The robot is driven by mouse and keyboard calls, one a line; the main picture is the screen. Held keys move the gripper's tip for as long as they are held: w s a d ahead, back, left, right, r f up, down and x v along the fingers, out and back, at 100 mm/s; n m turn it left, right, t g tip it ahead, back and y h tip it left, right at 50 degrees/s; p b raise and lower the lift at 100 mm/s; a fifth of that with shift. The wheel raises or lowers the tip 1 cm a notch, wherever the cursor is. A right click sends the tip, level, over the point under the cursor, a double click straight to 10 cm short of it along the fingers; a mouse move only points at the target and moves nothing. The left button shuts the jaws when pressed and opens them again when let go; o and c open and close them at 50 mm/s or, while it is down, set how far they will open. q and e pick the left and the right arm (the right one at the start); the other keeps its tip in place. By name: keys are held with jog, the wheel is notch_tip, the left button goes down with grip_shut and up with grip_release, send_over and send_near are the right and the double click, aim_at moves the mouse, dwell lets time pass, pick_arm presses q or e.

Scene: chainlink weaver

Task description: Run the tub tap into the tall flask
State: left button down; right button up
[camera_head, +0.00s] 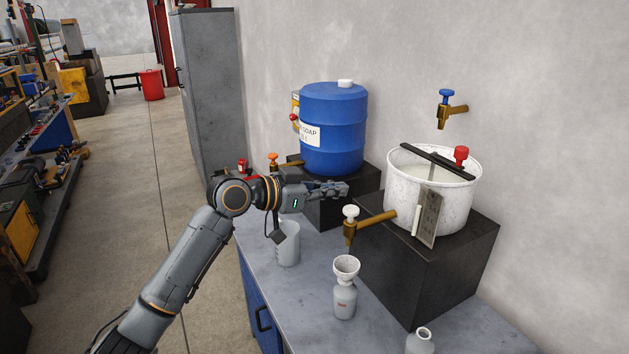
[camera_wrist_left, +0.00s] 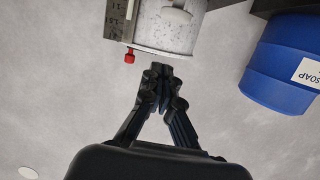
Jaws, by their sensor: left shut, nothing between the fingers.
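The white speckled tub (camera_head: 457,213) stands on a black block; its side also shows in the left wrist view (camera_wrist_left: 172,32). Its brass tap (camera_head: 376,221) has a white knob (camera_head: 350,212) and points down above a white funnel (camera_head: 346,264). No stream shows from the tap. My left gripper (camera_head: 341,188) is shut and empty, behind and above the tap knob, between the blue barrel and the tub; its fingers (camera_wrist_left: 160,80) meet in the wrist view.
A blue soap barrel (camera_head: 333,130) with an orange-handled tap (camera_head: 290,163) stands behind my left gripper. A clear jug (camera_head: 288,250) is on the bench below my forearm. A second bottle (camera_head: 419,342) stands at the front edge. A blue-handled wall tap (camera_head: 447,108) is above the tub.

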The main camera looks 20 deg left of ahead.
aim_at(346, 214)
pick_arm(q)
jog(key=f, duration=0.1)
jog(key=w+f+p, duration=0.1)
jog(key=f, duration=0.1)
jog(key=w+d+f+p, duration=0.1)
jog(key=shift+d+f, duration=0.1)
jog(key=shift+f, duration=0.2)
pick_arm(e)
notch_tip(346, 214, up, 3)
jog(key=shift+f, duration=0.1)
pick_arm(q)
notch_tip(346, 214, down, 2)
jog(key=b, duration=0.2)
jog(key=shift+b, duration=0.4)
jog(key=shift+s, duration=0.1)
pick_arm(e)
notch_tip(346, 214, down, 2)
jog(key=shift+f, duration=0.25)
pick_arm(q)
jog(key=shift+f, duration=0.15)
dwell(5.7)
